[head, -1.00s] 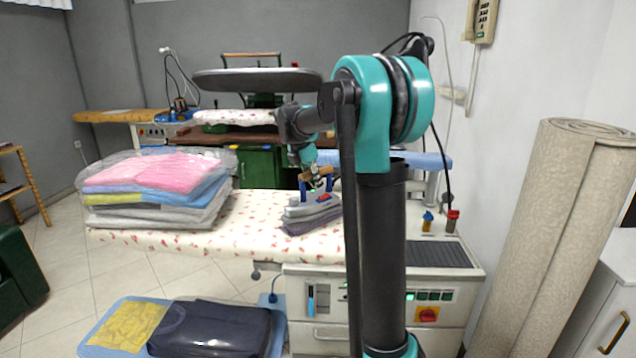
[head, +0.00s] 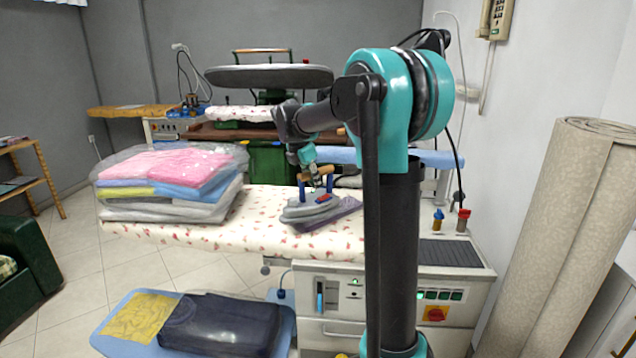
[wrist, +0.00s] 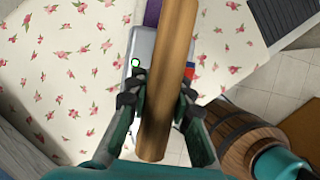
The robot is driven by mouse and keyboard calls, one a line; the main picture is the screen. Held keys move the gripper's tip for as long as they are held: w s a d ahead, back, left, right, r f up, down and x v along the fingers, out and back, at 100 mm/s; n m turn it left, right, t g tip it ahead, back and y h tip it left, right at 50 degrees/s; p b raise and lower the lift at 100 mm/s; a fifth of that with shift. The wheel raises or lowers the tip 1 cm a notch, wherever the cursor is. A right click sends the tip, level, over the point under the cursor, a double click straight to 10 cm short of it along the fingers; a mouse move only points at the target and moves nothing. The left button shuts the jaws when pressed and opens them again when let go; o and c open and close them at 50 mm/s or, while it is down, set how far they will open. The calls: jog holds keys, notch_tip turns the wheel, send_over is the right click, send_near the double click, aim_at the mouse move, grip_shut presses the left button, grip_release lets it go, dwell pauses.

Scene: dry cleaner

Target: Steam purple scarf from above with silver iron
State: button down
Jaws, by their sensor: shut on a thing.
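The silver iron (head: 304,212) has a wooden handle with blue posts and a red part. My gripper (head: 315,180) is shut on that handle, which fills the middle of the wrist view (wrist: 162,75) between the two fingers. The purple scarf (head: 343,212) lies folded on the floral ironing board, showing to the right of and in front of the iron. A strip of it shows past the iron at the top of the wrist view (wrist: 152,12). The iron overlaps the scarf's left part in the head view; I cannot tell whether they touch.
The floral board (head: 255,225) carries a plastic-wrapped stack of folded clothes (head: 170,182) at its left. Two small bottles (head: 450,220) stand at the right. A rolled carpet (head: 560,240) leans on the right.

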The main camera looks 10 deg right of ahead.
jog(key=shift+s+a, duration=0.15)
jog(key=shift+a, duration=0.1)
jog(key=shift+w+d, duration=2.3)
jog(key=shift+d, duration=2.25)
jog(key=shift+w+d, duration=2.3)
jog(key=shift+d, duration=2.25)
jog(key=shift+r, duration=2.65)
